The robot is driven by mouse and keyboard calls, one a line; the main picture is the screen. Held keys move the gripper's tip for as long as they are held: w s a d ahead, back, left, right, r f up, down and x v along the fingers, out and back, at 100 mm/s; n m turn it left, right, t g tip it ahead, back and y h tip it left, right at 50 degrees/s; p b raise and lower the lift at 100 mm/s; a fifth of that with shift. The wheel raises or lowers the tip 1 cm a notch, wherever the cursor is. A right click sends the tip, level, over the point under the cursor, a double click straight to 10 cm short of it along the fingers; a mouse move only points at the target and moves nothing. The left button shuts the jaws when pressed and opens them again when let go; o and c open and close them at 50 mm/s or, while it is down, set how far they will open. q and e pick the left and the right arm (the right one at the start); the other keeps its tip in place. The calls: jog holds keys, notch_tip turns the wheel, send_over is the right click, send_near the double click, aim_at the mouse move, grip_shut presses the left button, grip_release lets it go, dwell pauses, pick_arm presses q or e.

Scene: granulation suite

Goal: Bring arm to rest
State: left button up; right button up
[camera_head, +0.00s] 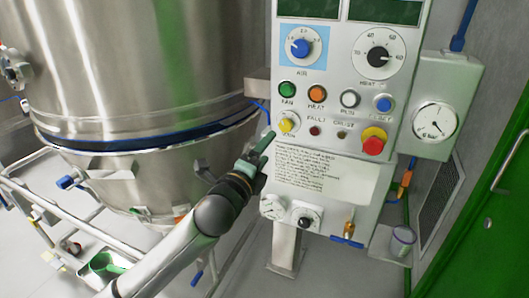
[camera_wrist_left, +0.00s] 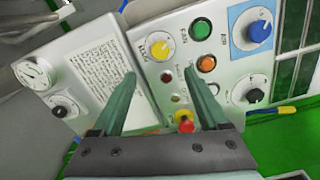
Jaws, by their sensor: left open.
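My left arm comes in from the lower left, and its gripper (camera_head: 264,146) is at the left edge of the control panel (camera_head: 285,240), close to the yellow knob (camera_head: 287,125). In the left wrist view the gripper (camera_wrist_left: 160,76) has its two green fingers apart with nothing between them. The yellow knob (camera_wrist_left: 159,45) shows there just beyond the fingertips. I cannot tell whether a fingertip touches the panel. My right gripper is in neither view.
A large steel vessel (camera_head: 130,60) stands left of the panel, with a tube frame (camera_head: 75,225) below it. The panel carries a blue knob (camera_head: 300,47), several coloured buttons and a red emergency button (camera_head: 373,141). A gauge box (camera_head: 433,120) and a green door (camera_head: 490,210) are right.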

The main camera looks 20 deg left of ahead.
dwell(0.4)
pick_arm(q)
jog(key=s+d+f+n+g+h+p, duration=0.15)
jog(key=s+f+n, duration=0.35)
jog(key=f, duration=0.5)
jog(key=s+d+f+n+g, duration=0.1)
jog(key=s+f+n+g, duration=0.25)
jog(key=s+f, duration=0.45)
jog(key=s+d+f+n+g+p, duration=0.15)
jog(key=s+f+n, duration=0.3)
jog(key=f, duration=0.65)
jog(key=s+f+n+g, duration=0.2)
jog(key=s+f+n, duration=0.4)
jog(key=s, duration=0.6)
jog(key=shift+s+d+f, duration=0.2)
jog(key=shift+s+f, duration=0.05)
jog(key=shift+f, duration=0.25)
